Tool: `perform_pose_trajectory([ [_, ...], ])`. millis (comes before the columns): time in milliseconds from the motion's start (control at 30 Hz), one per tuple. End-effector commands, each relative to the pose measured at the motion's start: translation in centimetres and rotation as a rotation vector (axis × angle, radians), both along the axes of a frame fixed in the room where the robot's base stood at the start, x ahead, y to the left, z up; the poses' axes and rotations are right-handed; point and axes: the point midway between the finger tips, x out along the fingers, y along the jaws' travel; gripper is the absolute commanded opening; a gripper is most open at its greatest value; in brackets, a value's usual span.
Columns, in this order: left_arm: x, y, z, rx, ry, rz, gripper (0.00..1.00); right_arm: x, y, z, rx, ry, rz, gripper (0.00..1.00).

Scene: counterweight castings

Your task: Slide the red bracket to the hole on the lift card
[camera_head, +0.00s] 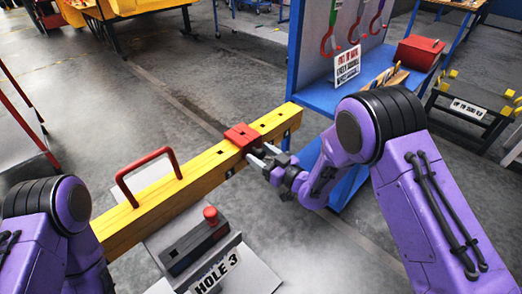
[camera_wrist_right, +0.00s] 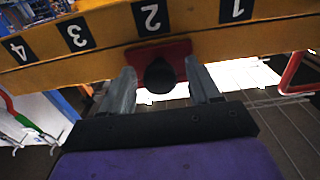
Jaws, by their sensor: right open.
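The red bracket (camera_head: 241,134) sits over a long yellow beam (camera_head: 205,163). In the right wrist view the bracket (camera_wrist_right: 184,50) hangs at the beam's side by the label 2 and carries a round black knob (camera_wrist_right: 160,76). The lift card (camera_head: 217,272) reads "HOLE 3". My right gripper (camera_head: 265,156) is at the beam's side by the bracket. In the wrist view its open fingers (camera_wrist_right: 162,88) stand on either side of the knob, with a gap on each side. My left arm shows at the left; its gripper is out of view.
A red handle (camera_head: 148,176) rises from the beam left of the bracket. A dark block with a red knob (camera_head: 210,214) stands by the card. At right is a blue bench (camera_head: 316,96) with a red box (camera_head: 419,52). Number labels 1 to 4 line the beam's side.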

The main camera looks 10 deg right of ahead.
Motion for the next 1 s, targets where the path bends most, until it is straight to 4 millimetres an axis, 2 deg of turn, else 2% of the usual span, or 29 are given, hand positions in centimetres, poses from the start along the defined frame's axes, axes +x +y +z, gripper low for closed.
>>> perform_pose_trajectory([
  [100,0.0,0.0,0.2,0.0,0.0,0.0,0.66,0.6,0.4,0.0,0.002,0.001,-0.001,0.62],
  [333,0.0,0.0,0.2,0.0,0.0,0.0,0.66,0.7,0.5,-0.1,0.001,0.002,-0.001,0.62],
  [500,0.0,0.0,0.2,0.0,0.0,0.0,0.66,0.7,0.5,-0.1,0.001,0.002,-0.001,0.06],
  [533,0.0,0.0,0.2,0.0,0.0,0.0,0.66,0.7,0.4,-0.1,0.001,0.002,-0.001,0.0],
  [733,0.0,0.0,-0.4,0.0,0.0,0.0,0.66,1.3,-0.4,-0.3,0.001,-0.001,-0.004,0.0],
  [1000,0.0,0.0,-2.6,0.0,0.0,0.0,0.66,4.7,-5.7,-0.3,0.003,-0.005,-0.008,0.0],
])
